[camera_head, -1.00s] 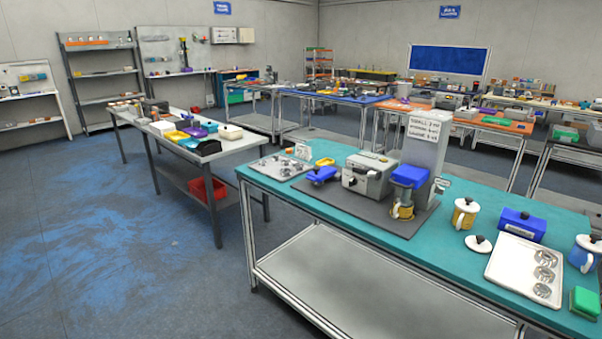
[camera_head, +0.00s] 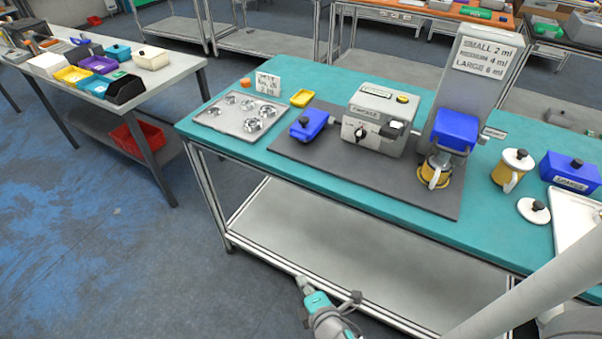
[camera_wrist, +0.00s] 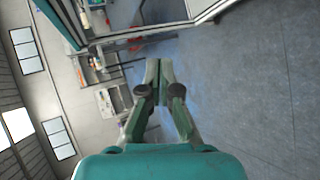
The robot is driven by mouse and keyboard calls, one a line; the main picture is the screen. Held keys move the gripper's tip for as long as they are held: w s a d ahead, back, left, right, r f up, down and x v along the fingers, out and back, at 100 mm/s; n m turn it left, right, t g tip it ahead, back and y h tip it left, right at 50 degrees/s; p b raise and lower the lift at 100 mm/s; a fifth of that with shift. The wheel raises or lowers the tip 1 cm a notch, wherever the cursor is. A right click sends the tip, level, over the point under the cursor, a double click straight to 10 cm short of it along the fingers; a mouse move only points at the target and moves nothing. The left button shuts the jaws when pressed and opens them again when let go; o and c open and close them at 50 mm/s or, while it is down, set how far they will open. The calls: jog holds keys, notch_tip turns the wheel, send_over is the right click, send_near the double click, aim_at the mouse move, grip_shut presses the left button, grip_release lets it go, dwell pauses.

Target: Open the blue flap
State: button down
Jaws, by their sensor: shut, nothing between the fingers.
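The blue block-like part (camera_head: 455,131) sits on the grey dispenser tower (camera_head: 482,68), above a yellow and white mug (camera_head: 435,171). A second blue part with a dark knob (camera_head: 310,124) sits at the left of the grey machine (camera_head: 376,118). I cannot tell for certain which blue part is the flap. My gripper (camera_head: 302,282) is low in front of the teal table, below its top and far from both blue parts. In the wrist view its fingers (camera_wrist: 158,68) are together with nothing between them.
The teal table (camera_head: 232,151) carries a metal tray with round parts (camera_head: 240,115), a yellow dish (camera_head: 302,98), a lidded mug (camera_head: 513,168), a loose lid (camera_head: 534,210) and a blue box (camera_head: 570,172). The table's front edge lies between my gripper and the machine.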

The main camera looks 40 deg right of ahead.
jog(key=w+d+r+n+g+h, duration=0.1)
jog(key=w+d+r+n+h, duration=0.1)
jog(key=w, duration=0.4)
jog(key=w+d+r+n+g+h, duration=0.1)
jog(key=w+d+r+n+h, duration=0.1)
jog(key=w+r, duration=0.5)
jog(key=w+d+r+n+g+h, duration=0.2)
jog(key=w+d+r+h, duration=0.1)
jog(key=w+d+r, duration=0.1)
jog(key=shift+w+d+r+h, duration=0.15)
jog(key=shift+w+d+h, duration=0.15)
jog(key=shift+w+d, duration=0.75)
jog(key=n+g+h, duration=0.1)
jog(key=g+h, duration=0.1)
jog(key=g, duration=0.1)
send_near(300, 155)
notch_tip(300, 155, up, 3)
jog(key=x, duration=1)
jog(key=shift+r, duration=0.1)
jog(key=shift+r, duration=0.1)
